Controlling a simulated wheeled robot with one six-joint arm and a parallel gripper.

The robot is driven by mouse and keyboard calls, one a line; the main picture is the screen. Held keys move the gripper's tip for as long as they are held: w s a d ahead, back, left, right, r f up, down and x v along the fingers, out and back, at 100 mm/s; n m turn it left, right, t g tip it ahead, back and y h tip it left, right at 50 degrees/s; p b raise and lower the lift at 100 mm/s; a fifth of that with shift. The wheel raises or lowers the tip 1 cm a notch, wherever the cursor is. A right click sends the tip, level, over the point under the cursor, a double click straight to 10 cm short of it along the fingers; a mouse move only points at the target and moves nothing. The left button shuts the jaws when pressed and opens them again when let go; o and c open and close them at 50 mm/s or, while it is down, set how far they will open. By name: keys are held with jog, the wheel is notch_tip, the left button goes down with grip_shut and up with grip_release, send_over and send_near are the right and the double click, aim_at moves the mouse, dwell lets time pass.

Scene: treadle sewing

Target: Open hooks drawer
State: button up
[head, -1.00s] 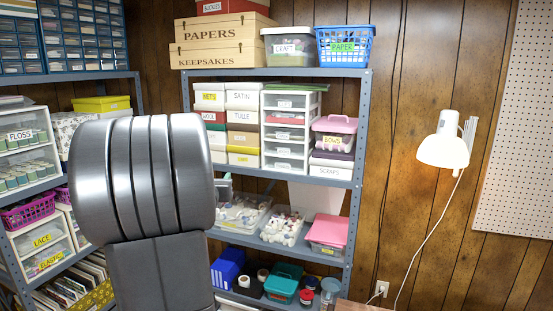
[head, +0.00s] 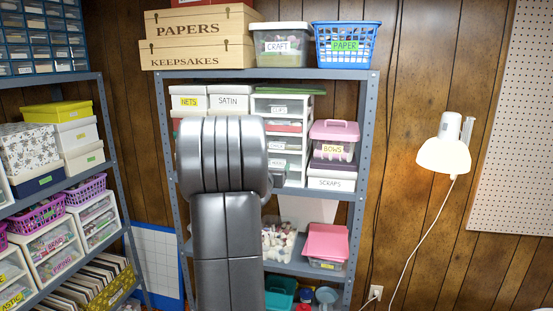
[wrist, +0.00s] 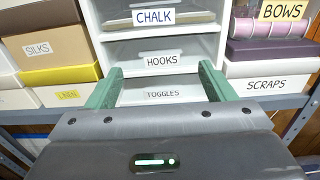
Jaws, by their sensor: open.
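The hooks drawer (wrist: 125,58) is a shallow white front labelled HOOKS in the wrist view, between the chalk drawer (wrist: 115,22) above and the toggles drawer (wrist: 130,98) below. It looks shut. My gripper (wrist: 161,70) is open, its two green fingers apart and pointing at the drawer unit. The fingers flank the HOOKS and TOGGLES fronts, with nothing held between them. I cannot tell whether they touch the unit. In the head view, my arm hides much of the white drawer unit (head: 299,107) and the gripper.
The unit stands on a grey metal shelf (wrist: 298,102). Left of it are a silks box (wrist: 52,52) and a yellow-lidded box (wrist: 60,76). On the right are a scraps box (wrist: 265,85) and a bows container (wrist: 270,27). A lit lamp (head: 443,156) hangs at the right.

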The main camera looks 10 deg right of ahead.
aim_at(277, 160)
jog(key=shift+p+x, duration=0.85)
jog(key=shift+x, duration=1.7)
jog(key=c, duration=1.4)
jog(key=shift+s+a, duration=0.1)
jog(key=shift+s, duration=0.05)
